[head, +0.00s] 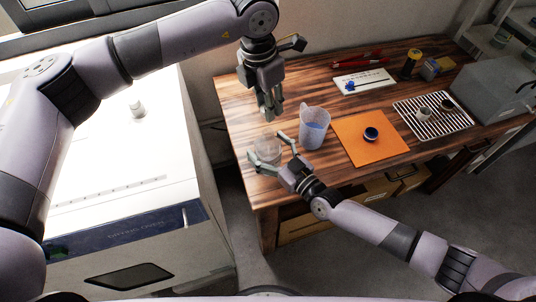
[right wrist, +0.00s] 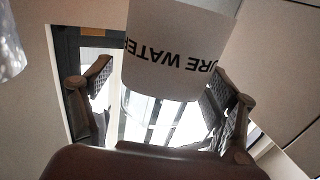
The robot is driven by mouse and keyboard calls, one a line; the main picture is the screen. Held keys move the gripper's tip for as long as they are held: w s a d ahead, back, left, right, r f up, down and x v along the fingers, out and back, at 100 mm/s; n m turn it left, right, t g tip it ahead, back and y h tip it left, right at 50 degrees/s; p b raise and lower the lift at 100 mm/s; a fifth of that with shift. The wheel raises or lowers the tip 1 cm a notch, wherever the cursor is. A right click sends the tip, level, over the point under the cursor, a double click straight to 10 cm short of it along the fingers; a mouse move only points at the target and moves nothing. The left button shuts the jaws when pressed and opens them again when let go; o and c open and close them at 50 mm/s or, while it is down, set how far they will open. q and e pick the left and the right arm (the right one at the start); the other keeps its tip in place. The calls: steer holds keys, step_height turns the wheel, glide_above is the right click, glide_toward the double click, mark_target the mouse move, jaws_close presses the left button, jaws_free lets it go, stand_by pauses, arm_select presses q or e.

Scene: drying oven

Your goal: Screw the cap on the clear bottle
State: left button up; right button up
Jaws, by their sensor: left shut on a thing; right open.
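The clear bottle (head: 267,149) stands near the table's left front corner. In the right wrist view its white label with black lettering (right wrist: 175,50) fills the upper middle. My right gripper (head: 267,153) is open, with one finger on either side of the bottle; I cannot tell whether they touch it. The fingers show in the right wrist view (right wrist: 160,100). My left gripper (head: 270,116) points down, above and slightly behind the bottle. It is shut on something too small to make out. I cannot clearly identify the cap; a round dark blue thing (head: 371,133) lies on the orange mat.
A clear jug (head: 314,128) stands close right of the bottle. The orange mat (head: 352,151), a wire rack (head: 458,121) with small vessels and a white tray (head: 378,84) lie further right. A white machine (head: 130,165) stands left of the table, across a gap.

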steer(key=c, duration=1.8)
arm_select(q)
glide_above(268, 131)
steer(key=shift+s+a+f, duration=0.1)
steer(key=shift+f, duration=2.4)
steer(key=shift+f, duration=0.85)
steer(key=shift+f, duration=0.55)
arm_select(e)
jaws_close()
